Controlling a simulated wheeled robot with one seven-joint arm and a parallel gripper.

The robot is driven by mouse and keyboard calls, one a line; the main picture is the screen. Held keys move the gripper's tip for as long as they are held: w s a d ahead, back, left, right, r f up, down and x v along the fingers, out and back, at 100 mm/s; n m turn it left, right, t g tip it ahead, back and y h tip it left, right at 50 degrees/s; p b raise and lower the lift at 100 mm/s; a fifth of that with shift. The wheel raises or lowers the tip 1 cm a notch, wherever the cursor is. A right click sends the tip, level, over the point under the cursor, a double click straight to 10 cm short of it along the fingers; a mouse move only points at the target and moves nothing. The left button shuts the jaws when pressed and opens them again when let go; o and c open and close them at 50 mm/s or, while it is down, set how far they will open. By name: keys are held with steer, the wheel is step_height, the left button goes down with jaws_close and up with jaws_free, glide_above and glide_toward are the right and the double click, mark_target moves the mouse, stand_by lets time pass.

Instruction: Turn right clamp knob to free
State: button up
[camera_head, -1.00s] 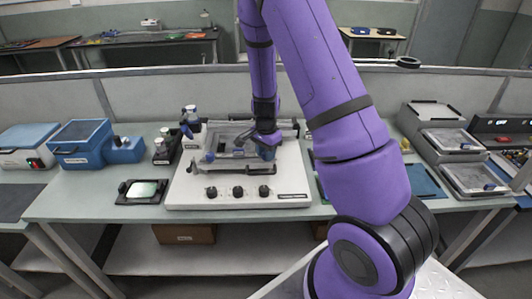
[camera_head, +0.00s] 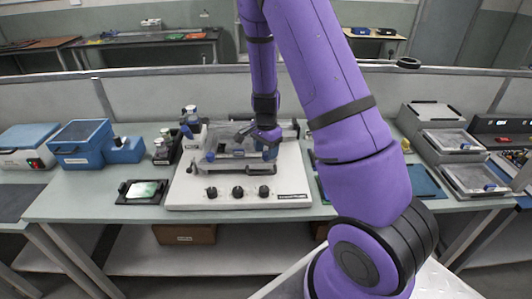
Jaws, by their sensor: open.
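A white apparatus (camera_head: 290,186) with a clear-topped middle section stands on the bench, with black knobs along its front. Small blue clamp knobs show on it: a left one (camera_head: 210,156), a middle one (camera_head: 238,153) and a right one (camera_head: 270,152). My gripper (camera_head: 243,135) is open above the rear of the apparatus, just above and left of the right clamp knob. My wrist is close to this knob; I cannot tell whether they touch. The gap between the fingers is too small to make out, and the knob's angle is unclear.
Blue-capped bottles (camera_head: 190,125) stand behind and left of the apparatus. A black-framed pad (camera_head: 142,191) lies to its left, and blue boxes (camera_head: 80,140) stand farther left. Grey trays (camera_head: 450,140) are at the right. A low partition (camera_head: 160,95) runs behind the bench.

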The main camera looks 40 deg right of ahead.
step_height(320, 180, up, 9)
steer(key=shift+r, duration=0.15)
stand_by(0.7)
step_height(320, 180, up, 9)
steer(key=n+t+y, duration=0.1)
steer(key=n, duration=0.3)
glide_above(266, 153)
steer(key=s+a, duration=0.4)
steer(key=a, duration=0.1)
steer(key=s+a+r+n+t, duration=0.2)
steer(key=s+a+r+n, duration=0.15)
steer(key=s+r, duration=0.35)
steer(key=s+a+r+n+t, duration=0.1)
steer(key=s+r+n, duration=0.3)
steer(key=s, duration=0.4)
steer(key=s+a+r+n+t+h, duration=0.1)
steer(key=s+a+r+n, duration=0.2)
steer(key=s, duration=0.4)
steer(key=shift+s+a+r+n, duration=0.25)
steer(key=shift+s+r+n, duration=0.1)
steer(key=shift+r+n, duration=0.5)
steer(key=shift+r, duration=0.1)
